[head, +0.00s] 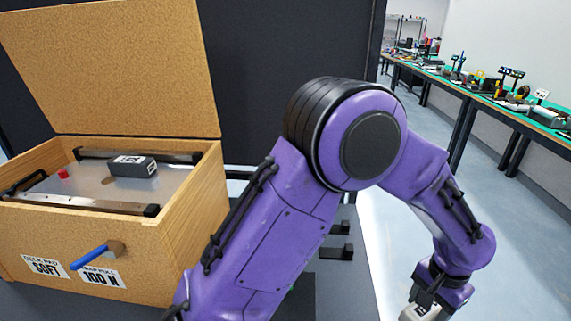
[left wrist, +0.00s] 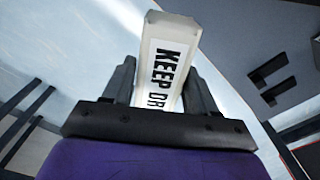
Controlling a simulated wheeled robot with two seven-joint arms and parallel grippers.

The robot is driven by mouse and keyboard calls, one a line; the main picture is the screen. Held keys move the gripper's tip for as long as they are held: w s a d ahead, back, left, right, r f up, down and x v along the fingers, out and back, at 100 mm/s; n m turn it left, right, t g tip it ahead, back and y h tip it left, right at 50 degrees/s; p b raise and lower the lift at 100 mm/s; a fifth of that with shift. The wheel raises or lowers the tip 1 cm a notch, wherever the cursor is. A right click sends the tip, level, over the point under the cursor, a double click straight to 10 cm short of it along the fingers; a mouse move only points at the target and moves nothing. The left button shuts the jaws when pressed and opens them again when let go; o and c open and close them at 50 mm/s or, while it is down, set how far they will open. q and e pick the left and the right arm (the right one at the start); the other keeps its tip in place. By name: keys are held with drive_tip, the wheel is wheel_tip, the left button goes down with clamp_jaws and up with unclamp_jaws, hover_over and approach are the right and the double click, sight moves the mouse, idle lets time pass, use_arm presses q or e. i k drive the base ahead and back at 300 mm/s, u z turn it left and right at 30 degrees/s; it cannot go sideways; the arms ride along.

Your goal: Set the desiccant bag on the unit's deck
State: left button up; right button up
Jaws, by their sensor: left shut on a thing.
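The desiccant bag (left wrist: 166,62) is a white block with a "KEEP DR…" label, held between the two dark fingers of my left gripper (left wrist: 160,88) in the left wrist view. In the head view my left gripper (head: 432,300) is at the bottom edge, right of centre, with a pale part of the bag (head: 418,313) cut off by the frame. The unit (head: 190,225) is an open wooden box at the left with its lid raised. Its grey deck (head: 95,183) lies well to the left of my gripper. My right gripper is not in view.
A dark labelled block (head: 132,166) and a small red knob (head: 63,174) are on the deck, between metal rails (head: 80,203). A blue handle (head: 88,258) sticks out of the unit's front. A long bench (head: 480,95) with several items stands far right.

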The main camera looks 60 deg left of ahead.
sight(133, 194)
drive_tip(key=z, duration=0.5)
drive_tip(key=k, duration=2.35)
drive_tip(key=u, duration=1.3)
